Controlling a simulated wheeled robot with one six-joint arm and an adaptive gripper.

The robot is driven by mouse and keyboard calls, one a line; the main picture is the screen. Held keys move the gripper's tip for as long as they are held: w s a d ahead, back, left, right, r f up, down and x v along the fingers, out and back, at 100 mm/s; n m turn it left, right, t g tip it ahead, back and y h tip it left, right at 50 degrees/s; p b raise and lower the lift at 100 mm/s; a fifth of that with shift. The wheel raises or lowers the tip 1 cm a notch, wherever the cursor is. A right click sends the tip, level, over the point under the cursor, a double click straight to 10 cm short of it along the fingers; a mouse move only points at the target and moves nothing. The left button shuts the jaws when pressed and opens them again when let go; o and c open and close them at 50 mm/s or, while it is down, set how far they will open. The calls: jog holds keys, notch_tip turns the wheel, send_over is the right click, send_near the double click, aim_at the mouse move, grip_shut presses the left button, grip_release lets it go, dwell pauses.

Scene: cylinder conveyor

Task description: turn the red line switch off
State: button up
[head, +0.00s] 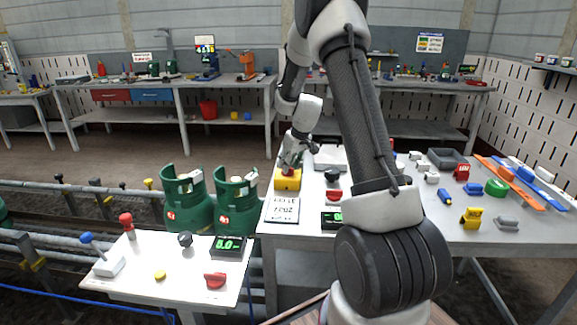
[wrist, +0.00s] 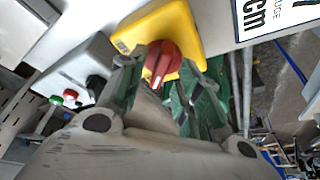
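The red rotary knob (wrist: 165,62) of the line switch sits on a yellow box (wrist: 180,25) in the wrist view. In the head view the yellow box (head: 287,183) stands at the left edge of the larger bench, with the red knob (head: 289,171) on top, partly covered by my gripper. My gripper (head: 291,157) points down just above it.
A white gauge card (head: 282,209) lies in front of the yellow box. A black knob (head: 332,176) and another red knob (head: 333,196) stand to its right. Two green cylinders (head: 189,205) (head: 238,203) stand to the left, behind a small white panel (head: 130,272) with a green display (head: 228,246).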

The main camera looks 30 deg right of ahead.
jog(key=shift+w+f, duration=0.15)
jog(key=shift+f, duration=0.35)
grip_shut()
